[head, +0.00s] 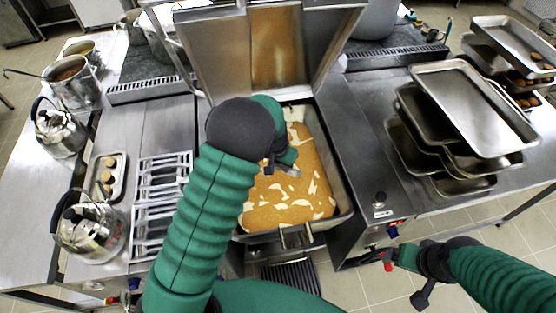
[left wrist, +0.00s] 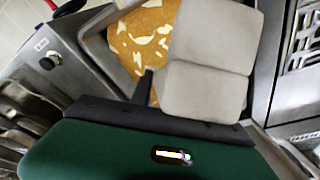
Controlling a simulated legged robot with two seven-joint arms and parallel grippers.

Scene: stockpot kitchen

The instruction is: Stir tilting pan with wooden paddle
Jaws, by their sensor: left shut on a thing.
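The tilting pan (head: 345,215) is a steel rectangular vessel with its lid raised behind it. It holds orange-brown food (head: 290,195) with pale pieces, also visible in the left wrist view (left wrist: 140,38). My left gripper (head: 280,168) is over the pan, shut on the wooden paddle. Only a small brown bit of what it holds shows beside the fingers; the rest is hidden by my arm, and I cannot tell how deep it reaches. In the left wrist view the grey finger pads (left wrist: 208,62) are close together. My right gripper (head: 375,260) is low at the right, away from the pan; its opening is unclear.
Stacked steel trays (head: 470,105) stand on the right counter. The raised lid (head: 225,50) walls off the pan's back.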

